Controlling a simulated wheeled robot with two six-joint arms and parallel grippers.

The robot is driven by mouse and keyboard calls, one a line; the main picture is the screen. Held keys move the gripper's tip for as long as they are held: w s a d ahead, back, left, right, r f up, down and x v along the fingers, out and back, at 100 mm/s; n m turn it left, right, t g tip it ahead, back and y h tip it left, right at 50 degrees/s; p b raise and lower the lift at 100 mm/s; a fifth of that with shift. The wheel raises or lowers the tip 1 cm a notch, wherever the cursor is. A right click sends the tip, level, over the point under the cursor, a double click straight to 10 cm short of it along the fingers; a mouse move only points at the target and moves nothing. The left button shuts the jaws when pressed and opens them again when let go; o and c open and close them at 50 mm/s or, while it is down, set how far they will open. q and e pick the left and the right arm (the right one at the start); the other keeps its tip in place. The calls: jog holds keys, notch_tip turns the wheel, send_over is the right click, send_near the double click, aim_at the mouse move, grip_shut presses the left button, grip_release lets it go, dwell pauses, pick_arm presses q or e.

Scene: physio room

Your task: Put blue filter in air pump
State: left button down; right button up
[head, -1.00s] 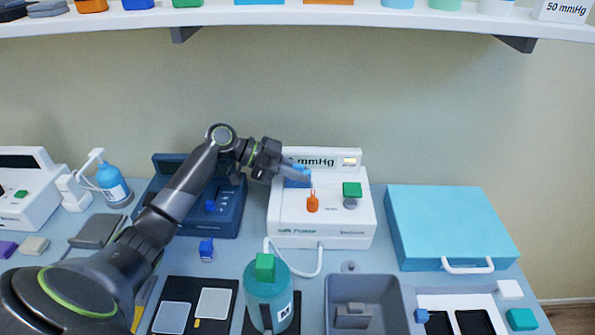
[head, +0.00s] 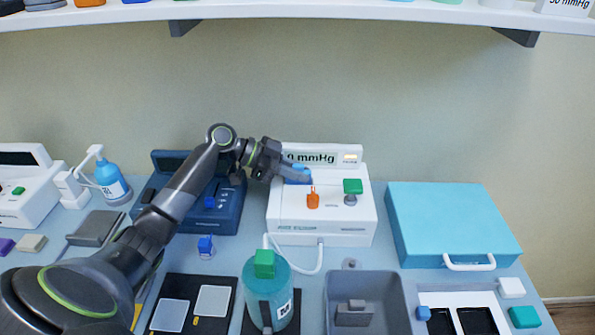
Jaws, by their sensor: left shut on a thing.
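The white air pump (head: 330,228) stands at the back middle, with a display reading "0 mmHg" (head: 318,158). My left gripper (head: 287,172) reaches in from the left at the pump's upper left. It is shut on the blue filter (head: 298,178), which shows as a flat blue piece at the top left of the pump. The gripper hides part of the filter, and I cannot tell whether the filter is fully seated. My right gripper is out of view.
An orange knob (head: 313,199) and a green block (head: 352,187) are on the pump. A dark blue device (head: 222,218) lies under my left arm. A teal case (head: 452,222) is at right, a grey bin (head: 337,283) and a green-capped bottle (head: 262,290) in front.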

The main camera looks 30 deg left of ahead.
pick_arm(q)
jog(key=shift+r, duration=0.2)
jog(key=shift+r+p, duration=1.55)
jog(key=shift+r, duration=1.2)
jog(key=shift+s+f, duration=0.1)
